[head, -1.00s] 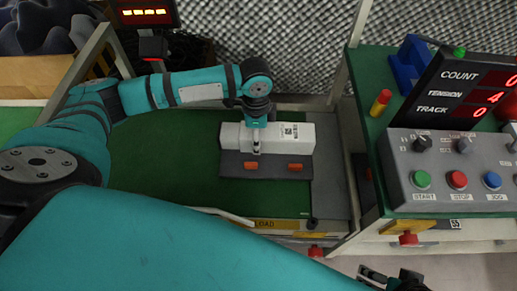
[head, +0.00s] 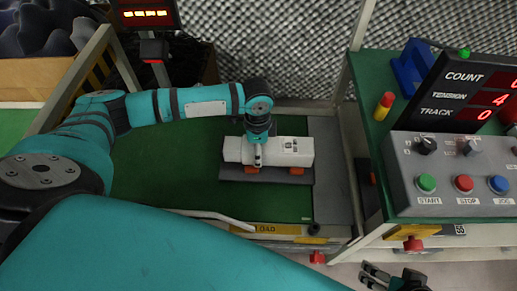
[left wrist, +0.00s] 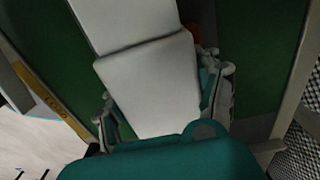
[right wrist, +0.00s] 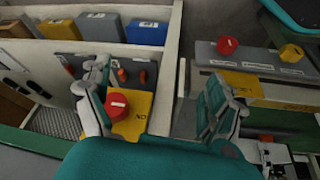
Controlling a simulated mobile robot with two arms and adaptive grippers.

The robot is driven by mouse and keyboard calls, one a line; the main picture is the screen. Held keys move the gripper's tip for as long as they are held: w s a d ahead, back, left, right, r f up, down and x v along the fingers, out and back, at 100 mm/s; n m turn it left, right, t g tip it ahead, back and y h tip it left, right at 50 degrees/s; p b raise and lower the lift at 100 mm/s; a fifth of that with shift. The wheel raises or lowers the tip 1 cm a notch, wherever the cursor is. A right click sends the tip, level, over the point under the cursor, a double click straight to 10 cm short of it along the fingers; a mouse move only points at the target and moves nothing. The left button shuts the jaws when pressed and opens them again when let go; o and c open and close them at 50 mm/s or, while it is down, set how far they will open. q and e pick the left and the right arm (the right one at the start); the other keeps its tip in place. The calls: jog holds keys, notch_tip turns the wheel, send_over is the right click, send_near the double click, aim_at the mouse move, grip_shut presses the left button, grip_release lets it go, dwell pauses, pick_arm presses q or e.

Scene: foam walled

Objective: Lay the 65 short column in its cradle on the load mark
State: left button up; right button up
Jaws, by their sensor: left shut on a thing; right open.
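The column (head: 296,150) is a white block with a dark printed label, lying level over the green conveyor bed in the head view. My left gripper (head: 258,162) is shut on it from above, around its middle-left part. The left wrist view shows the column's pale top (left wrist: 150,85) between the fingers. The dark grey cradle (head: 268,177) with orange pads lies under the column's front side, which partly covers the pads. I cannot tell whether they touch. A yellow LOAD strip (head: 275,229) runs along the front edge. My right gripper (right wrist: 158,95) is open and empty.
A control box (head: 455,175) with coloured buttons and a count display (head: 470,90) stand on the right bench. A red knob (right wrist: 117,105) on a yellow plate and several boxes (right wrist: 98,25) show in the right wrist view. The bed's left part is clear.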

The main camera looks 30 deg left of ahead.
pick_arm(q)
jog(key=shift+s+d+f, duration=0.1)
jog(key=shift+s+f, duration=0.25)
jog(key=shift+f, duration=0.3)
pick_arm(e)
jog(key=shift+s+d+f+g, duration=0.15)
jog(key=shift+s+d+g, duration=0.1)
jog(key=shift+s, duration=0.4)
jog(key=shift+s+d+f+g, duration=0.1)
jog(key=shift+s+g, duration=0.15)
jog(key=shift+s, duration=0.4)
pick_arm(q)
jog(key=o, duration=1.3)
jog(key=shift+f, duration=0.1)
jog(key=o, duration=0.5)
jog(key=shift+w+f, duration=0.15)
pick_arm(e)
jog(key=shift+w, duration=0.2)
